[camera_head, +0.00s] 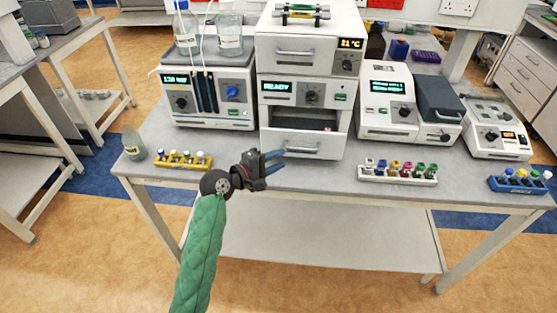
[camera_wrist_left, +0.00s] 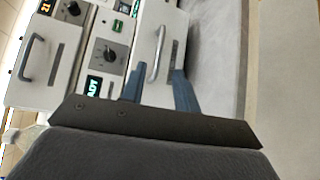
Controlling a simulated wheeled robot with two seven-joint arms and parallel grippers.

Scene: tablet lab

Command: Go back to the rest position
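My left gripper (camera_head: 277,161) is held near the front edge of the bench (camera_head: 230,178), in front of the white stacked unit (camera_head: 268,92). Its two blue fingers are apart with nothing between them, as the left wrist view (camera_wrist_left: 158,88) shows. The lowest drawer (camera_head: 325,147) of the stack stands pulled out, just beyond and to the right of the fingertips. Its handle (camera_wrist_left: 155,62) shows ahead of the fingers in the left wrist view; I cannot tell the exact gap. My right gripper is not in view.
A yellow vial rack (camera_head: 183,166) and a bottle (camera_head: 133,144) stand left of my gripper. A white vial rack (camera_head: 398,178) and a blue vial rack (camera_head: 519,186) lie to the right. Instruments line the back. The space in front of the bench is clear.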

